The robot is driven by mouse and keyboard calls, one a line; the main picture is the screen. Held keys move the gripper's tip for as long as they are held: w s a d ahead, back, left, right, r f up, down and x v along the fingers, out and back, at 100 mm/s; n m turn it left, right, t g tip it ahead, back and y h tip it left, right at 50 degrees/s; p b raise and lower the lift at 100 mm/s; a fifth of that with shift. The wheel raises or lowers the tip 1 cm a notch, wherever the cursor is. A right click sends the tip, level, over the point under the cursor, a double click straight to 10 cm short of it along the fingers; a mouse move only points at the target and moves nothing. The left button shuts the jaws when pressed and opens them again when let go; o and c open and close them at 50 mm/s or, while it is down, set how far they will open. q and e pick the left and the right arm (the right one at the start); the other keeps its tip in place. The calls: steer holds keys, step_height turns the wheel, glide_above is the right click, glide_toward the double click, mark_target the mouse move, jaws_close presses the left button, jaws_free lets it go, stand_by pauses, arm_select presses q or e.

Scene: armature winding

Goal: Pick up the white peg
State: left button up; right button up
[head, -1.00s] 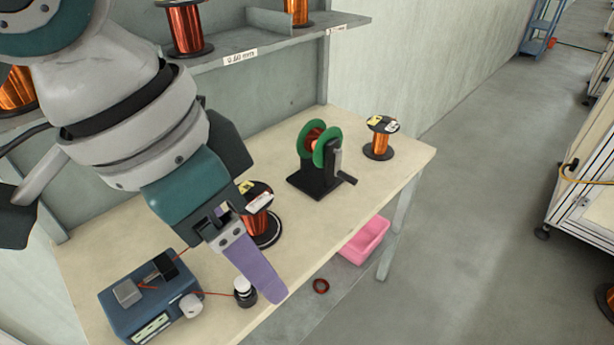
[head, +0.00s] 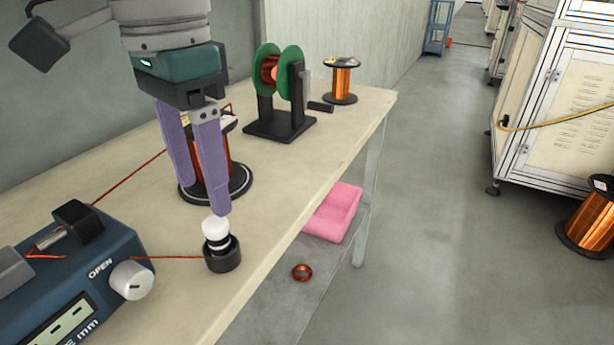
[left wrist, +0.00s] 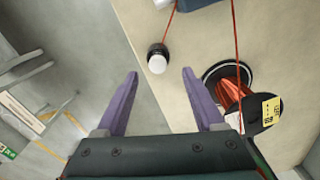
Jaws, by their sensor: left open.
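The white peg (head: 215,230) stands upright in a small black holder (head: 222,257) near the table's front edge. A red wire runs to the holder from the blue device. The peg also shows in the left wrist view (left wrist: 157,64), ahead of and roughly centred between the fingers. My left gripper (head: 204,202) points down, open and empty, with purple fingers just above and behind the peg in the head view. The gripper shows in the left wrist view too (left wrist: 160,73). My right gripper is not in view.
A copper spool (head: 208,165) stands close behind the left gripper. A blue device (head: 75,275) with a knob is at the left. A winder with green discs (head: 280,85) and another spool (head: 341,82) stand farther back.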

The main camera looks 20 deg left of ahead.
mark_target(214, 221)
arm_select(q)
steer(key=f+b, duration=0.1)
steer(key=f, duration=0.5)
steer(key=shift+d+f+b, duration=0.1)
steer(key=shift+d+b, duration=0.1)
steer(key=shift+b, duration=0.15)
steer(key=shift+c, duration=0.2)
jaws_close()
